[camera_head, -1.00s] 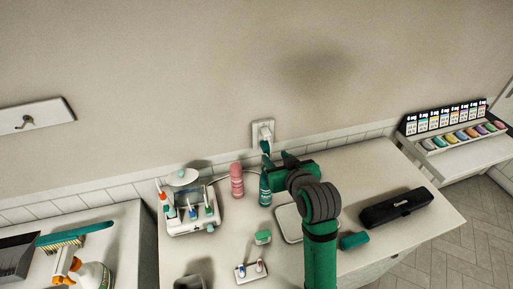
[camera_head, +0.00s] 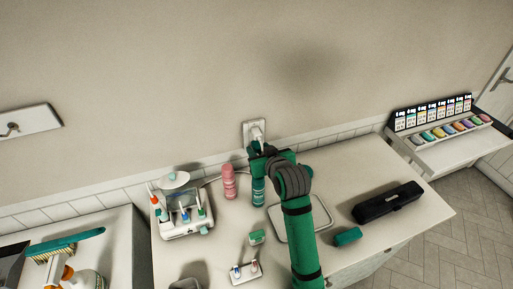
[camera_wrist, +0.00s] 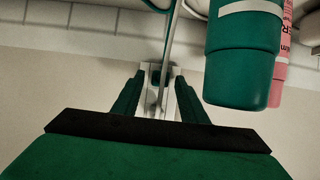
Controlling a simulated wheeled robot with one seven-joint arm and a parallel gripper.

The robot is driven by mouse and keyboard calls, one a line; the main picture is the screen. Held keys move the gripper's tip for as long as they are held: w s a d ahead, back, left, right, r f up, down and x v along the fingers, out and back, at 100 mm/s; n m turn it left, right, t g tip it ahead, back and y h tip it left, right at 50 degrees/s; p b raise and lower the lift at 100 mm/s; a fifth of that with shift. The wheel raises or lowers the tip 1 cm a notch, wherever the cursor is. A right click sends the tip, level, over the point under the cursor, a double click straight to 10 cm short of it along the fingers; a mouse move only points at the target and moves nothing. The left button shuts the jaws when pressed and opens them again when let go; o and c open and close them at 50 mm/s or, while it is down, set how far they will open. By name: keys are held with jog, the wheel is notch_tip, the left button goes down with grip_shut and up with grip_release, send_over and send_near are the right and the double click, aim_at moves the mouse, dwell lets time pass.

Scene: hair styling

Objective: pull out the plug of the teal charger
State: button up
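The white wall outlet (camera_head: 249,128) is above the back edge of the counter. My gripper (camera_head: 257,148) is directly in front of its lower part and hides much of what is plugged in there. In the wrist view, the two dark green fingers (camera_wrist: 158,92) stand apart on either side of the white outlet and a small plug (camera_wrist: 156,76), whose colour is hard to tell. I cannot see a finger pressing on it. A pale cord (camera_wrist: 171,40) runs away from this spot. A white charging stand (camera_head: 187,222) with teal and orange-tipped tools is on the counter, at left.
A teal bottle (camera_head: 258,192) and a pink bottle (camera_head: 229,183) stand close to my gripper; the teal one is very near in the wrist view (camera_wrist: 243,60). A tray (camera_head: 318,232), teal block (camera_head: 347,236) and black case (camera_head: 388,202) lie to the right.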

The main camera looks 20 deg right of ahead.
grip_shut()
jog(key=shift+s, duration=2.45)
jog(key=shift+d, duration=0.1)
jog(key=m+h, duration=0.5)
send_over(336, 175)
jog(key=shift+g, duration=0.4)
jog(key=shift+f, duration=5.75)
jog(key=shift+o, duration=0.2)
grip_release()
